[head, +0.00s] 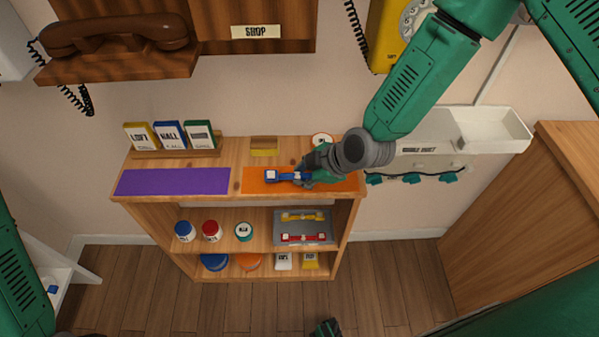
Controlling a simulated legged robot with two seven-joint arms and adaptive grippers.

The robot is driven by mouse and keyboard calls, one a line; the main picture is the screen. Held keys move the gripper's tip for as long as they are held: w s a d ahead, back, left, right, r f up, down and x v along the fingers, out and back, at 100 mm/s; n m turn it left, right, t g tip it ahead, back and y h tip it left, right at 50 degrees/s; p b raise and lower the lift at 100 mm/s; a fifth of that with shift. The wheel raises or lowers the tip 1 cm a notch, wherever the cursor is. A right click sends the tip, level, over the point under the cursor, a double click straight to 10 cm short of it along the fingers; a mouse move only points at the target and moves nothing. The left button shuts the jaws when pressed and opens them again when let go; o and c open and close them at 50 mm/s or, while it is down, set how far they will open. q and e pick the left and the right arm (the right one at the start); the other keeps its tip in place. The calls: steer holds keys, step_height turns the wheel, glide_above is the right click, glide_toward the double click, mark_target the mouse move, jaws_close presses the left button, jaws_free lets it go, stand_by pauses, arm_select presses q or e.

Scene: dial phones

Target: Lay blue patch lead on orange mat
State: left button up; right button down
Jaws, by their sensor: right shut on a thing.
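The blue patch lead (291,176), with pale ends, is over the left-middle part of the orange mat (256,186) on the shelf top. My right gripper (308,175) is shut on the right part of the lead, and its fingers hide that end. I cannot tell whether the lead touches the mat. The right part of the mat is partly behind my gripper. A small green and dark piece at the bottom edge appears to be the tip of my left gripper (325,328); its jaws are mostly cut off.
A purple mat (173,181) lies left of the orange mat. A card rack (175,150) stands behind it. A grey tray (303,239) with yellow and red leads is on the middle shelf, beside several jars. A white wall tray (493,130) is at right.

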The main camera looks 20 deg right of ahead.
steer(key=shift+d+f, duration=0.25)
steer(key=shift+d, duration=0.25)
steer(key=c, duration=1.4)
jaws_free()
steer(key=shift+d, duration=0.15)
steer(key=shift+c, duration=0.2)
steer(key=shift+s+a, duration=0.1)
steer(key=shift+a, duration=0.5)
steer(key=v, duration=1.2)
steer(key=shift+a, duration=0.15)
steer(key=shift+d, duration=0.25)
steer(key=shift+a, duration=0.1)
